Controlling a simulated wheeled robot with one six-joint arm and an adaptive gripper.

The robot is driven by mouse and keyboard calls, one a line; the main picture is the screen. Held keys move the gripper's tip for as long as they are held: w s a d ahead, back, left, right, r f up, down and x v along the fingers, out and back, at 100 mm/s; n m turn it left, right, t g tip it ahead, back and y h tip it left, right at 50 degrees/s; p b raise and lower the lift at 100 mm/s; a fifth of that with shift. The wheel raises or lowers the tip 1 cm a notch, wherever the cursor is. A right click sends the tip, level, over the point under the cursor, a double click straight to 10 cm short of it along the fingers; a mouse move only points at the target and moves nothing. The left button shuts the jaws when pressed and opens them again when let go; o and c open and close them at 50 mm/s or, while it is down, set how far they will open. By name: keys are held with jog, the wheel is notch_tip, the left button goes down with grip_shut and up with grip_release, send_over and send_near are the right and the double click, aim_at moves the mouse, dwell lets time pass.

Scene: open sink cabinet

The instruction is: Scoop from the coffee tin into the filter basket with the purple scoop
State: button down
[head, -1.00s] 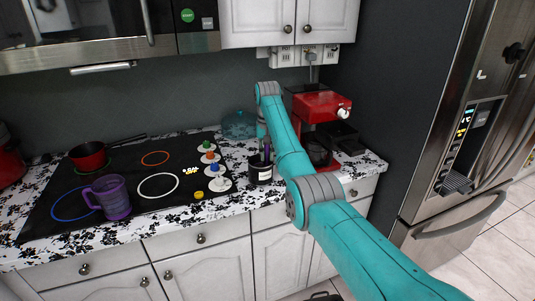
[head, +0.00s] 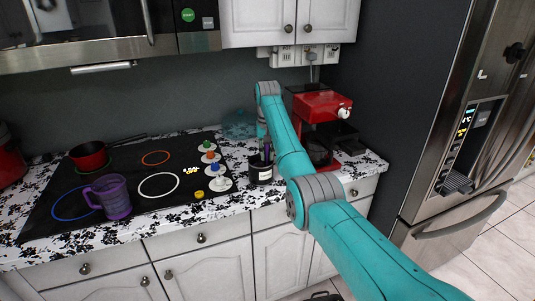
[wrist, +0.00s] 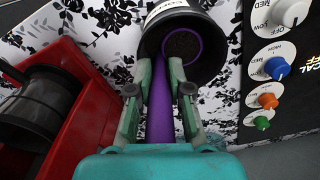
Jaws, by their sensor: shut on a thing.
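The dark coffee tin (head: 261,173) with a white label stands on the counter right of the stove. In the wrist view its open mouth shows dark grounds (wrist: 181,44). My gripper (wrist: 163,86) is shut on the handle of the purple scoop (wrist: 160,110). The scoop's round head is inside the tin's mouth, around some grounds; how full it is I cannot tell. In the head view my arm partly hides the gripper and scoop.
The stove (head: 135,175) with its knobs (head: 215,168) lies left of the tin, bearing a purple mug (head: 112,197) and a red pan (head: 89,156). A teal glass vessel (head: 238,124) stands behind. A refrigerator (head: 465,120) stands on the right.

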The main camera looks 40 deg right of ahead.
aim_at(267, 154)
jog(key=shift+s+a+f, duration=0.1)
jog(key=shift+a+f, duration=0.05)
jog(key=shift+f, duration=0.35)
jog(key=shift+s+a+f, duration=0.1)
jog(key=shift+f, duration=0.35)
jog(key=shift+w+d+r, duration=0.1)
jog(key=shift+r, duration=1.45)
jog(key=shift+w+d+r, duration=0.1)
jog(key=shift+r, duration=1.4)
jog(key=shift+r, duration=0.15)
